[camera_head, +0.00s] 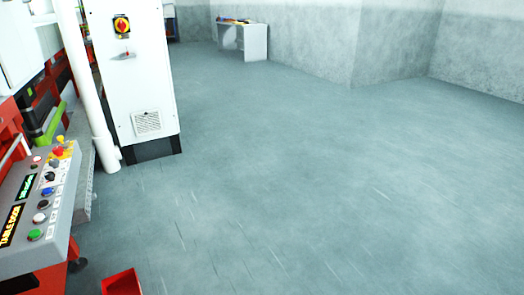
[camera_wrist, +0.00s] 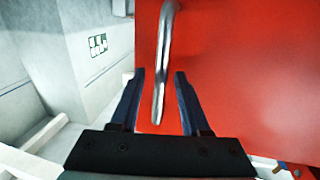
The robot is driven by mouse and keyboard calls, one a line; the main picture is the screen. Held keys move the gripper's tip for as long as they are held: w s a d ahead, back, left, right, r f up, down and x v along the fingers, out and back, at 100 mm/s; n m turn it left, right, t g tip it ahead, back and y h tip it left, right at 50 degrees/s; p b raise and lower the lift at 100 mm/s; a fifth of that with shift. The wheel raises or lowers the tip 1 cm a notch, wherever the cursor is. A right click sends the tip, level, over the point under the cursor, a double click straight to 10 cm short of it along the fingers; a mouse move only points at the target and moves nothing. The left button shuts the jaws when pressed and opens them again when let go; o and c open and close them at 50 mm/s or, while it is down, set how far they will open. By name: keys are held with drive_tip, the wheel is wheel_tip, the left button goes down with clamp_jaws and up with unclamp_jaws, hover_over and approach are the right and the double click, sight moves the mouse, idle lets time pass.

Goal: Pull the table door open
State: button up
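In the wrist view, a red panel (camera_wrist: 250,80), which looks like the door, fills the right half. A shiny metal bar handle (camera_wrist: 164,60) runs down its left part. My gripper (camera_wrist: 159,75) is open, with one dark finger on each side of the handle's lower end in the picture. Gaps show between the handle and both fingers. I cannot tell how deep the handle sits between them. The door looks flat, and its hinge side is not visible. My gripper does not show in the head view, and I cannot pick out this handle there.
In the head view, a grey control panel (camera_head: 60,190) with several buttons and a lit display reading "TABLE DOOR" stands at the left. Behind it is a white cabinet (camera_head: 130,70) with a red-yellow switch. A red box (camera_head: 122,283) lies at the bottom. The floor (camera_head: 320,190) is clear rightward.

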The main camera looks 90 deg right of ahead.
drive_tip(key=b+v, duration=0.1)
drive_tip(key=v, duration=1.2)
idle(0.4)
